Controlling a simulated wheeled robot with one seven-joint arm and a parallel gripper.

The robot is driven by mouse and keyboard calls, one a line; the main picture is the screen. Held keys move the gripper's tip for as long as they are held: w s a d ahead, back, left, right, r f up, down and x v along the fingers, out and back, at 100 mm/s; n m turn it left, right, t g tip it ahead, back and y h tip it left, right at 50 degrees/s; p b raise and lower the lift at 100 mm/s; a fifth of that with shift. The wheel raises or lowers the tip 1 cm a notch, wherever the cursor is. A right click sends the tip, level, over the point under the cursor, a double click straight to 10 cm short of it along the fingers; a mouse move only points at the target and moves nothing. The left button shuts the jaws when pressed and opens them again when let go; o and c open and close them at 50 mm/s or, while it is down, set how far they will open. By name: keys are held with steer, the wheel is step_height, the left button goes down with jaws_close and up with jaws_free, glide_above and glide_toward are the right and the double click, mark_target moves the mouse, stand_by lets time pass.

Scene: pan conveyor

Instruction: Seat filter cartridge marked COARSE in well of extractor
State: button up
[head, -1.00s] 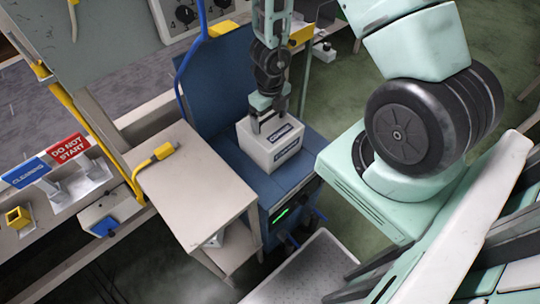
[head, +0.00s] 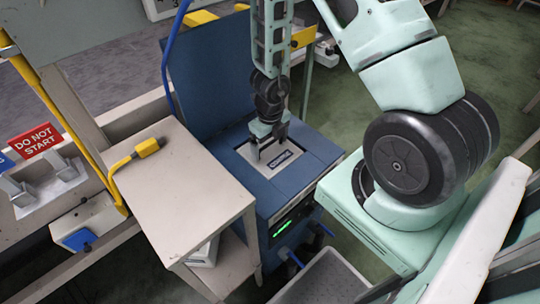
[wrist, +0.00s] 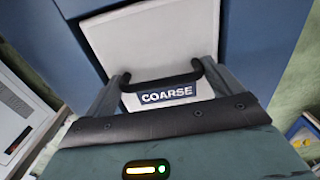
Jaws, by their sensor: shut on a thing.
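The COARSE cartridge (head: 290,164) is a light grey block with a dark blue label. It sits in the well in the blue top of the extractor (head: 313,151), its upper face looking about level with the top around it. The wrist view shows the cartridge (wrist: 160,35) with a black handle (wrist: 160,82) and the label reading COARSE. My gripper (head: 268,152) points down over it and is shut on the handle. The cartridge's sides and the well's floor are hidden. The extractor's blue lid stands raised behind.
A beige side table (head: 185,185) stands left of the extractor, with a yellow connector (head: 147,147) on it and a pale box (head: 205,252) on its lower shelf. A blue hose (head: 170,60) runs beside the lid.

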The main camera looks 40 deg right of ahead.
mark_target(270, 151)
step_height(270, 151, down, 4)
steer(key=b, duration=0.4)
steer(key=shift+f, duration=0.1)
steer(key=o, duration=1.7)
steer(key=shift+o, duration=0.2)
